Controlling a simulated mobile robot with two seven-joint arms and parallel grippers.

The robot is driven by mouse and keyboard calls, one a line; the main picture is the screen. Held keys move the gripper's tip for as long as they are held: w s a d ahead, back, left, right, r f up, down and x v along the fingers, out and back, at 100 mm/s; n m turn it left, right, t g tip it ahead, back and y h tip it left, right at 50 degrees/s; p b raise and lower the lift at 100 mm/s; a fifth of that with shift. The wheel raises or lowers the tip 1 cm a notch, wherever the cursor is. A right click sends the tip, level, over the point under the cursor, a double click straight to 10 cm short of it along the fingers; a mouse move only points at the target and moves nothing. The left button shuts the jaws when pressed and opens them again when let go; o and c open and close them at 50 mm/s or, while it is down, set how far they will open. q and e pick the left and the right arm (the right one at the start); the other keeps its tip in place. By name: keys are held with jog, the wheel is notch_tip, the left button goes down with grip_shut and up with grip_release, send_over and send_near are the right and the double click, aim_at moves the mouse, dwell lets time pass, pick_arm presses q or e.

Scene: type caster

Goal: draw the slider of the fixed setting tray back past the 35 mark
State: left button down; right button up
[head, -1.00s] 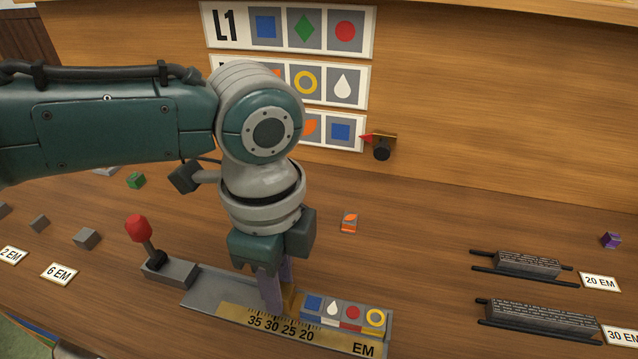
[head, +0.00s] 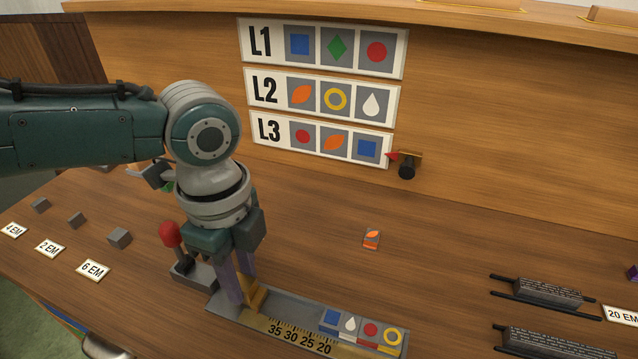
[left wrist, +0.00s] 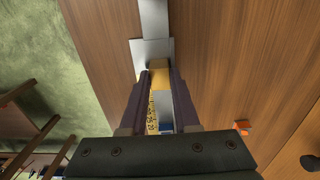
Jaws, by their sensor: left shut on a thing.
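The fixed setting tray (head: 292,309) is a long grey channel with a brass scale (head: 262,323) along its front, marked 35, 30, 25, 20 from left to right. Its brass slider (head: 256,296) stands to the left of the 35 numeral. My left gripper (head: 242,292) reaches down from above and is shut on the slider. The left wrist view shows the slider (left wrist: 160,75) between the two purple fingers of the gripper (left wrist: 160,82). Part of the slider is hidden by the fingers in the head view. My right gripper is not in view.
Several picture tiles (head: 371,331) sit in the tray's right end. A red-knobbed lever (head: 170,235) stands close behind the tray's left end. A loose orange-leaf tile (head: 371,239) lies behind the tray. Grey blocks (head: 119,238) lie at left and text bars (head: 540,291) at right.

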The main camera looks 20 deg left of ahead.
aim_at(241, 282)
pick_arm(q)
jog(key=c, duration=0.6)
grip_release()
jog(key=shift+c, duration=0.2)
notch_tip(241, 282, up, 10)
jog(key=p, duration=0.1)
